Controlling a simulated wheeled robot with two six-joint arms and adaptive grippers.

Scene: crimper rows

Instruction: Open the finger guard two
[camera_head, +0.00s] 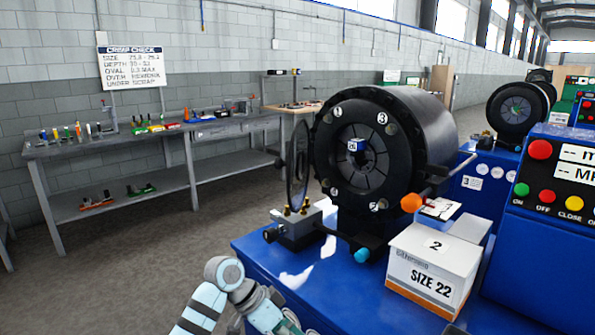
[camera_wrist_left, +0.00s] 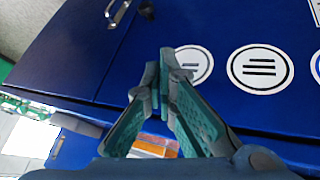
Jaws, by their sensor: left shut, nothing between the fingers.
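A round, dark-rimmed, see-through guard (camera_head: 298,165) stands on the left of the black crimper head (camera_head: 325,155). I see it nearly edge-on, swung out from the head's face, which shows uncovered. A bracket with brass-coloured fittings (camera_head: 297,222) is below it. No number shows on the guard. My left arm comes in at the bottom of the head view; its fingertips cannot be made out there. In the left wrist view my left gripper (camera_wrist_left: 164,85) is shut and empty, in front of a blue panel (camera_wrist_left: 200,25). My right gripper is not in view.
A white SIZE 22 box (camera_head: 432,272) marked 2 stands on the blue base (camera_head: 305,275), near an orange knob (camera_head: 412,202). A control panel (camera_head: 550,180) is at right. In the wrist view the blue panel has round white stickers (camera_wrist_left: 260,69) and a metal handle (camera_wrist_left: 118,12).

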